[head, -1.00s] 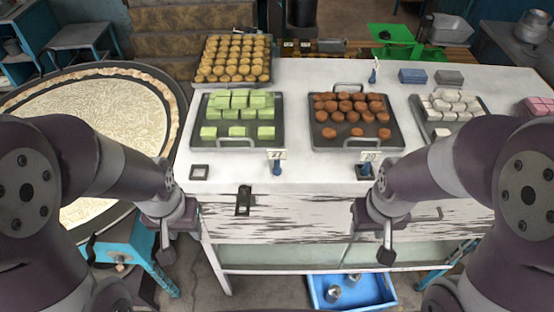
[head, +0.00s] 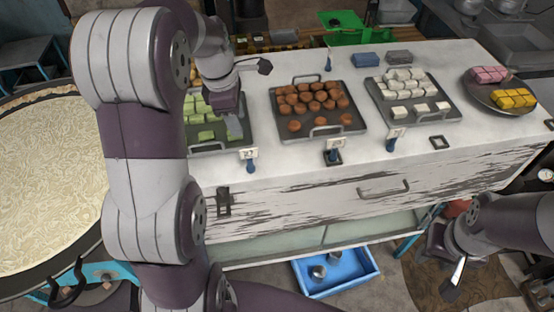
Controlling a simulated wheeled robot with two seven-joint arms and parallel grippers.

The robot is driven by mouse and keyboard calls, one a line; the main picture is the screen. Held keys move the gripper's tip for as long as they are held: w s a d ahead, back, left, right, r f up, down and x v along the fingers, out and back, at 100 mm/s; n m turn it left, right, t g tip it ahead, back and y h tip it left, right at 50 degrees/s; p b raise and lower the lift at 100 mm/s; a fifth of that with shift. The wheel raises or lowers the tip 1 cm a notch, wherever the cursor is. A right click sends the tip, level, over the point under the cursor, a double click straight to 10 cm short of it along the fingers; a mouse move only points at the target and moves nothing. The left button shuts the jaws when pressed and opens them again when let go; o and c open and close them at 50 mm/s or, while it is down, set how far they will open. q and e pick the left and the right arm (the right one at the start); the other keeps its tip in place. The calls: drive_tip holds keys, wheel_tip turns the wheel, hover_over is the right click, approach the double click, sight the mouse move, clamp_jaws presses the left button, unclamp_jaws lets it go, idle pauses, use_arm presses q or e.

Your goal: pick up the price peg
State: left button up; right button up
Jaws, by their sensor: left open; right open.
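Several price pegs with blue bases and small white number cards stand on the white counter. One peg (head: 250,160) is in front of the green sweets' tray, one (head: 333,152) in front of the brown sweets' tray, and one (head: 395,138) in front of the white sweets' tray. Another peg (head: 329,60) stands behind the brown sweets' tray. My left gripper (head: 250,97) is open and empty above the green sweets' tray (head: 210,147), partly hiding it. My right gripper (head: 440,264) is open and empty at the lower right, apart from the counter's front.
The brown sweets' tray (head: 350,127) and white sweets' tray (head: 450,116) sit on the counter (head: 290,170). A round plate (head: 480,95) holds pink and yellow sweets. A blue crate (head: 345,278) is below. A large round pan (head: 45,190) is at left.

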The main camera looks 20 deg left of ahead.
use_arm(q)
drive_tip(key=n, duration=0.1)
drive_tip(key=b, duration=0.7)
hover_over(250, 157)
drive_tip(key=a, duration=0.2)
wheel_tip(250, 157, down, 8)
drive_tip(key=shift+d+f+n+b, duration=0.4)
drive_tip(key=shift+d+f+b, duration=0.25)
drive_tip(key=shift+f+b, duration=0.15)
drive_tip(key=shift+d+f+p, duration=0.15)
drive_tip(key=shift+f+p, duration=0.3)
drive_tip(key=shift+f, duration=0.1)
drive_tip(key=shift+d+f+p, duration=0.15)
drive_tip(key=shift+f+p, duration=0.3)
drive_tip(key=shift+f, duration=0.1)
drive_tip(key=shift+w+f, duration=0.15)
drive_tip(key=shift+f, duration=0.25)
clamp_jaws()
